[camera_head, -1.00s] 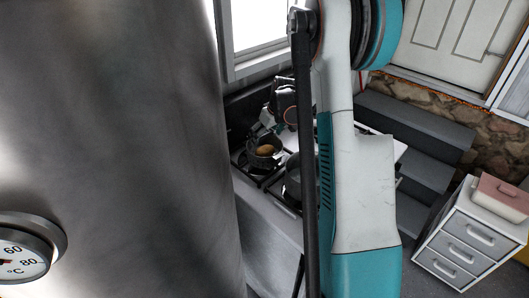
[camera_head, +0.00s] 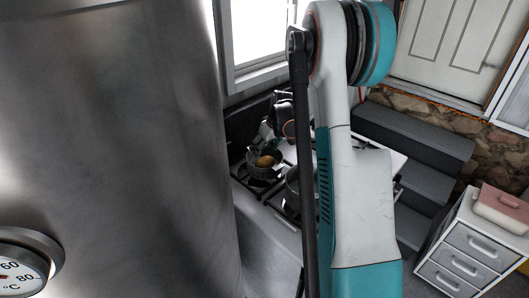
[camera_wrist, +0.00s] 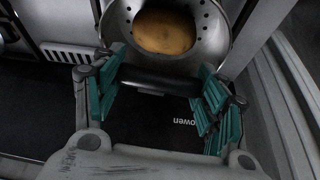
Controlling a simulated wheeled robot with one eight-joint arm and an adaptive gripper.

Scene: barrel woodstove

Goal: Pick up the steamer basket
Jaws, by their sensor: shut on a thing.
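The steamer basket (camera_wrist: 205,42) is a metal bowl with small holes along its rim and a dark handle (camera_wrist: 158,80). It holds a round orange-brown food item (camera_wrist: 165,32). In the wrist view my gripper (camera_wrist: 160,88) has its teal fingers on both sides of the handle and is shut on it. In the head view the basket (camera_head: 266,163) is small, at the stove, with my gripper (camera_head: 266,143) just above it. I cannot tell whether the basket touches the stove. My own arm covers part of the stove area.
A stove (camera_head: 246,177) with dark grates lies under the basket, with a metal pot (camera_head: 293,186) to the right. A large metal cylinder with a gauge (camera_head: 18,278) fills the left. Dark steps (camera_head: 425,140) and a drawer cabinet (camera_head: 470,240) stand at right.

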